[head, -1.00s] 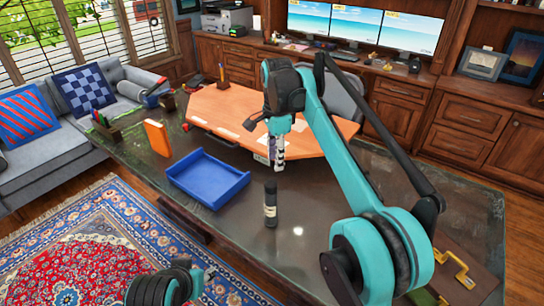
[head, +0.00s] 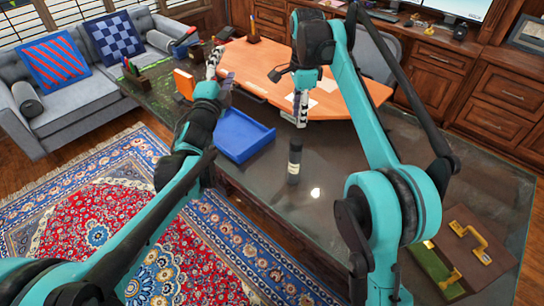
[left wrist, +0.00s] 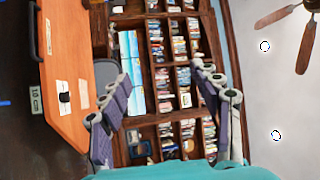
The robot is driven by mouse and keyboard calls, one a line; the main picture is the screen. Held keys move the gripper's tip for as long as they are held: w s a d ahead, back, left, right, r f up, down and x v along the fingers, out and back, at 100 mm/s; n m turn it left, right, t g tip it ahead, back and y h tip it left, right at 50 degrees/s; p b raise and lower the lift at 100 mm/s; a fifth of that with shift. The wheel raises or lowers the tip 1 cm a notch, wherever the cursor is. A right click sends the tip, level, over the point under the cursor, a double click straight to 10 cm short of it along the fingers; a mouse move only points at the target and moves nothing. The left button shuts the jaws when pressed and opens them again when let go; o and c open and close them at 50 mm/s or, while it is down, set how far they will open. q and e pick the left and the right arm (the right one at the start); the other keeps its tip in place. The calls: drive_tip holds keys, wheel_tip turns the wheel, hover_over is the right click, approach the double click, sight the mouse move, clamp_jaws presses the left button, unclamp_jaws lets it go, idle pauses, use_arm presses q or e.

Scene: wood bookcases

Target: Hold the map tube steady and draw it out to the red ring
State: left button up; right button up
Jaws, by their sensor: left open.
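The map tube (head: 294,160) appears to be the dark upright cylinder with a pale label band, standing on the dark desk top. No red ring can be made out on it. My right gripper (head: 300,108) points down just above and behind the tube in the picture, apart from it as far as I can tell; its fingers look close together, but their opening is unclear. My left gripper (head: 212,63) is raised over the far left of the desk, away from the tube. In the left wrist view its two fingers (left wrist: 165,105) are spread with nothing between them.
A blue tray (head: 240,153) lies left of the tube. An orange block (head: 183,83) stands at the desk's left. An orange desk panel (head: 262,62) lies behind. A brown case with a yellow handle (head: 485,238) is at right. Bare desk surrounds the tube.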

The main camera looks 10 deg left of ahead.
sight(295, 158)
use_arm(q)
drive_tip(key=w+d+f+m+g+h, duration=0.25)
drive_tip(key=d+m+h, duration=0.35)
drive_tip(key=m, duration=0.4)
drive_tip(key=w+d+f+m+g+h, duration=0.1)
drive_tip(key=w+d+f+m+h, duration=0.25)
drive_tip(key=m+h, duration=0.55)
drive_tip(key=s+d+f+m+g+h, duration=0.15)
drive_tip(key=s+f+m+g, duration=0.35)
drive_tip(key=f+m+g, duration=0.55)
drive_tip(key=s+d+f+m+g+h, duration=0.1)
drive_tip(key=s+d+f+m+g, duration=0.3)
drive_tip(key=f+m, duration=0.7)
drive_tip(key=shift+d+f+n+g+y, duration=0.15)
drive_tip(key=shift+d+f+n, duration=0.4)
drive_tip(key=shift+d, duration=0.45)
drive_tip(key=shift+d+f+n+g, duration=0.2)
drive_tip(key=shift+d+f+n, duration=0.15)
drive_tip(key=shift+d+n, duration=0.45)
drive_tip(key=shift+d+f+n+g+y, duration=0.15)
drive_tip(key=shift+d+f+n, duration=0.3)
drive_tip(key=shift+d, duration=0.7)
